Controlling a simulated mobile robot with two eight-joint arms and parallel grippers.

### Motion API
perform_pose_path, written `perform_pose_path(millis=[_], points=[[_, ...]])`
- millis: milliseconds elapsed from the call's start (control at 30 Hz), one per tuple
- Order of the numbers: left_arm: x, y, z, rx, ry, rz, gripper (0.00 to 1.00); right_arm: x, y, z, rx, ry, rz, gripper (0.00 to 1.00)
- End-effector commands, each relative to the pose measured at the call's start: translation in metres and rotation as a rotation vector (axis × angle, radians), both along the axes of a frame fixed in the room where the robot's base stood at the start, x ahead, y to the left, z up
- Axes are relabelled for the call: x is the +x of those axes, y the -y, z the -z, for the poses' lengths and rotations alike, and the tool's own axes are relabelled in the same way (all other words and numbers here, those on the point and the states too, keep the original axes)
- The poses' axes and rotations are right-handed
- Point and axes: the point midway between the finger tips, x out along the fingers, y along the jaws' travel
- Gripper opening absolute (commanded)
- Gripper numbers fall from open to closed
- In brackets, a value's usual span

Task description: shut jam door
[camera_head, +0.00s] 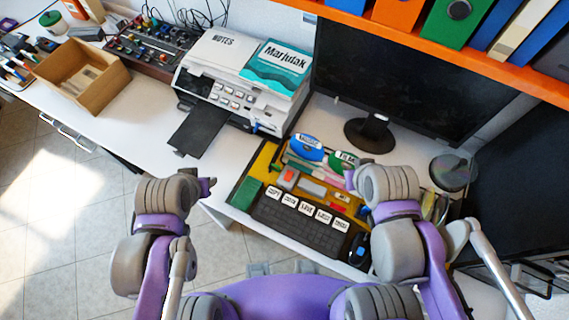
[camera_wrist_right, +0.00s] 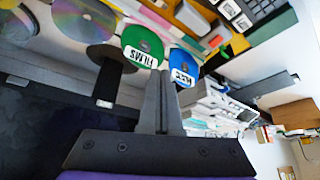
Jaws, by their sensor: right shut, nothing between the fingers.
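The white printer (camera_head: 238,82) stands on the desk left of the monitor, and it seems to show in the right wrist view (camera_wrist_right: 215,108). A black flap (camera_head: 196,130) sticks out low at its front, toward the desk's front edge; I cannot tell whether this is the jam door. My left gripper (camera_head: 208,187) is in front of the desk edge, below the flap and apart from it; its fingers are too small to read. My right gripper (camera_head: 350,180) is over the desk organiser, right of the printer. Its fingers are together and empty in the right wrist view (camera_wrist_right: 168,95).
A yellow organiser (camera_head: 246,186) holds a keyboard (camera_head: 300,222), pens and blue (camera_head: 308,148) and green (camera_head: 345,158) labelled discs. A monitor (camera_head: 400,75) stands behind, under an orange shelf (camera_head: 430,48) of binders. A wooden box (camera_head: 105,85) is at left.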

Motion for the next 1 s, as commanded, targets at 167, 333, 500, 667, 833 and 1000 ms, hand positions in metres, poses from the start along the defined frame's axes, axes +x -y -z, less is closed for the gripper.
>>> perform_pose_path(millis=[167, 333, 500, 667, 833, 1000], points=[[-0.013, 0.0, 0.034, 0.0, -0.024, 0.0, 0.44, -0.002, -0.01, 0.029, 0.101, -0.085, 0.032, 0.0], [-0.025, 0.0, 0.076, 0.0, -0.046, 0.0, 0.44, 0.009, -0.031, 0.063, 0.301, -0.206, 0.069, 0.0], [-0.032, 0.0, 0.121, 0.0, -0.062, 0.0, 0.44, 0.039, -0.054, 0.089, 0.569, -0.313, 0.079, 0.0], [-0.034, 0.0, 0.143, 0.0, -0.069, 0.0, 0.44, 0.064, -0.065, 0.096, 0.751, -0.355, 0.058, 0.0], [-0.034, 0.0, 0.15, 0.0, -0.071, 0.0, 0.44, 0.075, -0.069, 0.096, 0.827, -0.364, 0.039, 0.0], [-0.035, 0.0, 0.153, 0.0, -0.072, 0.0, 0.44, 0.078, -0.081, 0.106, 0.834, -0.366, 0.035, 0.0]])
